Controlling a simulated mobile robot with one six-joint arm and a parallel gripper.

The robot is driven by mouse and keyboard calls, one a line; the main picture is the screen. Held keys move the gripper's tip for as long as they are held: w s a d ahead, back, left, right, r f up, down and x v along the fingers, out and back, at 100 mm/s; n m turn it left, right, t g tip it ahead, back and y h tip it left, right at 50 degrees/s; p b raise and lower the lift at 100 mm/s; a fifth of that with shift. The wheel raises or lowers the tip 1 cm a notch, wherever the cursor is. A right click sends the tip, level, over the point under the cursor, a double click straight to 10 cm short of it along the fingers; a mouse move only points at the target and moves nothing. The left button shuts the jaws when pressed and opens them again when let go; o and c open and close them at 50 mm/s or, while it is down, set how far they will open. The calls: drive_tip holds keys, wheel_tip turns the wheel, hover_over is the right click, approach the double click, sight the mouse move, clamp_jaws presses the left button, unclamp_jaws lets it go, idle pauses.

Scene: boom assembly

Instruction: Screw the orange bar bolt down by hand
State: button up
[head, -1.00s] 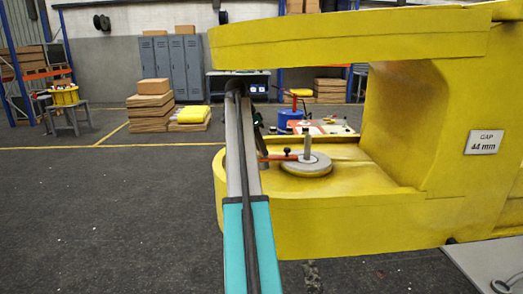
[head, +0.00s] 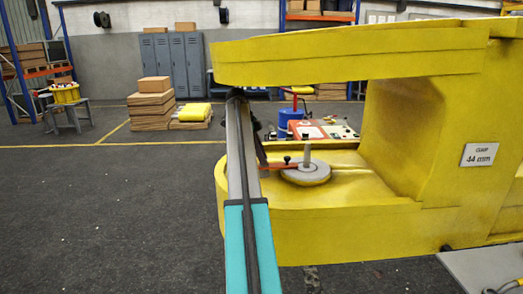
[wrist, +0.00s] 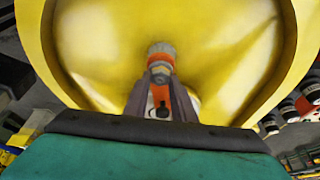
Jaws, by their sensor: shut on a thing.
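The orange bar bolt (head: 277,165) shows in the head view as a thin orange bar with a dark knob, beside a grey post on a round disc (head: 306,174). The disc rests on the lower arm of the yellow C-shaped frame (head: 340,228). My gripper (head: 261,163) is largely hidden behind my arm at the bar's left end. In the wrist view, my gripper's fingers (wrist: 160,82) are closed together on an orange part, which I take to be the bar. An orange collar with a grey top (wrist: 160,57) lies just beyond the fingertips. The bolt's thread is not visible.
The frame's upper arm (head: 350,55) overhangs the disc and my gripper. A "44 mm" label (head: 480,154) is on its right side. A red-and-white panel (head: 310,130) and a blue drum (head: 289,117) stand behind.

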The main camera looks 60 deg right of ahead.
drive_tip(key=shift+d+r+m+p, duration=0.25)
drive_tip(key=shift+m+p, duration=0.55)
drive_tip(key=shift+p, duration=0.6)
drive_tip(key=o, duration=1.1)
drive_tip(key=shift+a, duration=0.1)
drive_tip(key=shift+c, duration=0.2)
drive_tip(key=shift+f, duration=0.1)
drive_tip(key=shift+y, duration=0.3)
drive_tip(key=shift+w+a, duration=0.1)
drive_tip(key=shift+a, duration=0.05)
